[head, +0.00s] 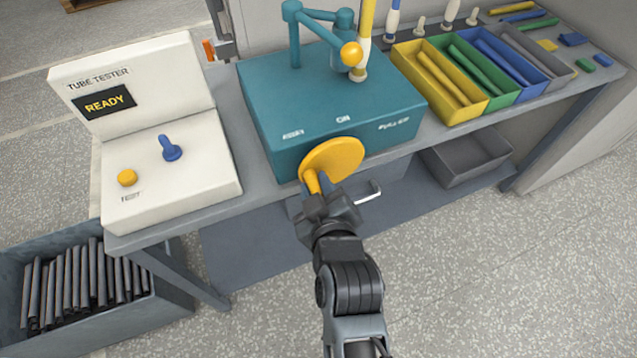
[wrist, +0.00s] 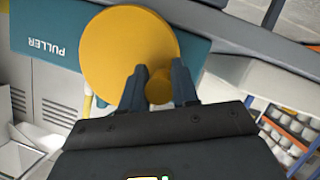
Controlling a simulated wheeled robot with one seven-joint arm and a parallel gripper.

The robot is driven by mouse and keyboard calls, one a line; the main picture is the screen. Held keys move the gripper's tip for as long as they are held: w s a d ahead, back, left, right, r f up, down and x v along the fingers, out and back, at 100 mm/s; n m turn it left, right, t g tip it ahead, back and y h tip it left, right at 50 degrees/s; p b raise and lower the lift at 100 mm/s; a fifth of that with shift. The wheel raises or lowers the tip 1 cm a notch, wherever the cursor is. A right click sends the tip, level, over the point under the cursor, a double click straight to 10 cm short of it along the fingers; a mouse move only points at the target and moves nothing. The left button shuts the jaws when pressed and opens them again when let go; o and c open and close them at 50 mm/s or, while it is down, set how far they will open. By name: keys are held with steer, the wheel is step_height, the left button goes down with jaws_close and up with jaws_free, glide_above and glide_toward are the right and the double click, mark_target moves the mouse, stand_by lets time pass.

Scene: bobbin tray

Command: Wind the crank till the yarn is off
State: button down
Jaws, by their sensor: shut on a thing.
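The crank is a yellow disc (head: 334,156) on the front of the teal puller box (head: 265,95). Its yellow handle (head: 311,181) sticks out at the disc's lower left. My gripper (head: 318,190) is shut on this handle. In the wrist view the handle (wrist: 158,88) sits between the two fingers, with the disc (wrist: 125,50) behind. On top of the box, a teal arm ends in a yellow ball (head: 351,54). Beside it stands an upright tube with a yellow upper part (head: 366,22) and a white base. I cannot make out loose yarn.
A white tube tester (head: 185,165) reading READY stands left on the grey bench. Yellow, green, blue and grey trays (head: 440,92) stand right. A bin of dark tubes (head: 160,305) is on the floor at left. An empty grey bin (head: 468,160) sits below the bench.

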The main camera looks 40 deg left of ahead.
mark_target(313, 168)
steer(key=shift+r+m+g, duration=0.6)
steer(key=shift+r+m, duration=0.05)
steer(key=shift+m, duration=0.25)
steer(key=shift+w+d+r+m+g+y, duration=0.1)
steer(key=shift+w+r+m+g+y, duration=0.25)
steer(key=shift+m, duration=0.3)
steer(key=shift+w+r+m+g+y, duration=0.15)
steer(key=shift+r+m+g, duration=0.2)
steer(key=shift+m+g, duration=0.25)
steer(key=shift+s+r, duration=0.1)
steer(key=c, duration=0.9)
jaws_free()
steer(key=shift+b, duration=0.3)
steer(key=shift+d, duration=0.15)
steer(key=b+v, duration=0.1)
steer(key=v, duration=0.6)
steer(key=shift+s+d+r, duration=0.1)
steer(key=shift+d, duration=0.15)
